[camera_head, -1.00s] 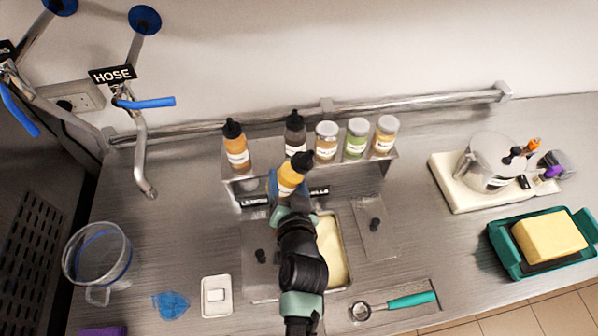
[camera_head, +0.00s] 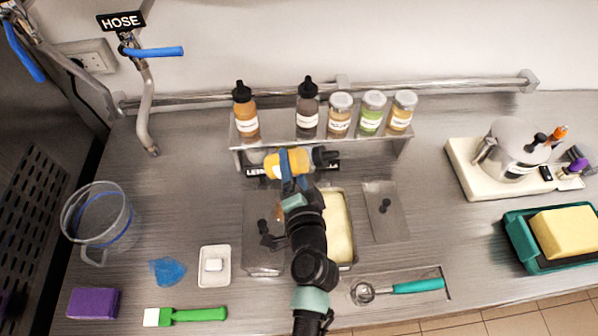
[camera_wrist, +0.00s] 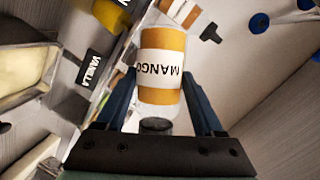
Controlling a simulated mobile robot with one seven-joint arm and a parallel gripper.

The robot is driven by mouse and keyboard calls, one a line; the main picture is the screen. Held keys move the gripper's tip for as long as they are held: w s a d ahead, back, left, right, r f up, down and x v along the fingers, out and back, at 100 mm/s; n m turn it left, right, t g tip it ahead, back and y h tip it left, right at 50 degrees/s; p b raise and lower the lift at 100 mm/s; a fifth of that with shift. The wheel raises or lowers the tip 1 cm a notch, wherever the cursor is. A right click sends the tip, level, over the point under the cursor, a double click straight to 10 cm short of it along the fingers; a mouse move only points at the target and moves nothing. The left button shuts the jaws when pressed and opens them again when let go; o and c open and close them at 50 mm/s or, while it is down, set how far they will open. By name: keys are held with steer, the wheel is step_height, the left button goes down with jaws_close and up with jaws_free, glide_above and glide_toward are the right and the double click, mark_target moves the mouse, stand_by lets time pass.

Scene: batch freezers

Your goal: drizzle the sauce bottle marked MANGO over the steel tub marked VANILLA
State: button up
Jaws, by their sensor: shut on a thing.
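The MANGO bottle (camera_head: 285,164) is orange-yellow with a white label and black cap. My gripper (camera_head: 291,172) is shut around its body and holds it in the air, tipped about sideways with the cap pointing right. In the wrist view the MANGO label (camera_wrist: 158,75) reads upside down between the fingers (camera_wrist: 160,100). The steel tub of pale cream (camera_head: 338,228) stands open, in front of and to the right of the bottle. The VANILLA sign (camera_wrist: 88,70) shows beside a cream-filled tub (camera_wrist: 48,75) in the wrist view. No falling sauce is visible.
A steel shelf (camera_head: 238,150) behind holds several bottles and jars. A lidded tub (camera_head: 262,240) lies left of the open one, and a loose lid (camera_head: 385,205) lies right. A scoop (camera_head: 400,287) lies in front. A clear pitcher (camera_head: 98,225) stands at left.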

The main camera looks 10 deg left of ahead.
steer(key=a+f+m+b, duration=0.1)
steer(key=b, duration=0.1)
steer(key=shift+f+m+t+y+b, duration=0.25)
steer(key=shift+m+t+y+b, duration=0.05)
steer(key=shift+m+y+b, duration=0.1)
steer(key=m+t+b, duration=0.1)
steer(key=m+b, duration=0.3)
steer(key=d+m+t+b, duration=0.1)
steer(key=m+t+b, duration=0.1)
steer(key=m+b, duration=0.2)
steer(key=m+t+b, duration=0.1)
steer(key=m+b, duration=0.3)
steer(key=b, duration=0.1)
steer(key=shift+d+r+t, duration=0.3)
steer(key=shift+d, duration=0.1)
steer(key=shift+s+f, duration=0.1)
steer(key=shift+s, duration=0.05)
steer(key=shift+s+d, duration=0.3)
steer(key=shift+s, duration=0.65)
steer(key=shift+s+d, duration=0.3)
steer(key=shift+s, duration=0.6)
steer(key=shift+s, duration=0.2)
steer(key=shift+s+d+b, duration=0.3)
steer(key=shift+s+b, duration=0.05)
steer(key=shift+s, duration=0.6)
steer(key=shift+s+d+b, duration=0.3)
steer(key=shift+s, duration=0.6)
